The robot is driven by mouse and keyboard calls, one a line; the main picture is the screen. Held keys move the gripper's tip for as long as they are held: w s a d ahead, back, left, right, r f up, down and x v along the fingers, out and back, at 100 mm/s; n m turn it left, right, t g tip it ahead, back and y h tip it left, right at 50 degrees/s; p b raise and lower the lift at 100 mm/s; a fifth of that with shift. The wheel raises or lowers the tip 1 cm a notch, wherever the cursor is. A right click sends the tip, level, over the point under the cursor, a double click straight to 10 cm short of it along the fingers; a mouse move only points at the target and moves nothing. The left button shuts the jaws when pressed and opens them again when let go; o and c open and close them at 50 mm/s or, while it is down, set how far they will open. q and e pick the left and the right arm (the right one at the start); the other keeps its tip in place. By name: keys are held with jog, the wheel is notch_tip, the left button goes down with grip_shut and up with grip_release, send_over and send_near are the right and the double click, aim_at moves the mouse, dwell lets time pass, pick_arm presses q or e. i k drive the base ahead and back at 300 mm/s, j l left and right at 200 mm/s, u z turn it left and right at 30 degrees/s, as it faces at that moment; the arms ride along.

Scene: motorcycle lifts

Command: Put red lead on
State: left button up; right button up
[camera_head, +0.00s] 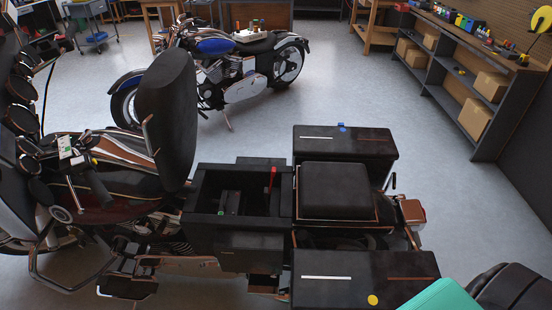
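A dark motorcycle (120,190) fills the left and middle, with its seat (168,110) tipped up. Behind the seat is an open black compartment (205,205). A red lead (271,180) stands up at the right side of the compartment; its lower end is hidden inside. A small green part (221,212) shows low in the compartment, beside dark blocks that I cannot make out clearly. Neither of my grippers is in view. A teal and black part at the lower right corner seems to be my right arm.
Black side cases (365,278) and a rear seat pad (335,188) sit right of the compartment. A blue motorcycle (225,75) stands behind. A workbench with shelves and cardboard boxes (475,118) lines the right. Grey floor (380,85) is clear between them.

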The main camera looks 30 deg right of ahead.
aim_at(274, 169)
jog(key=k+l+z, duration=0.25)
jog(key=l+z, duration=0.25)
jog(key=l, duration=0.25)
jog(key=i+j+z, duration=0.1)
jog(key=i+z, duration=0.2)
jog(key=i+j+z, duration=0.15)
jog(key=i+z, duration=0.15)
jog(key=i, duration=0.15)
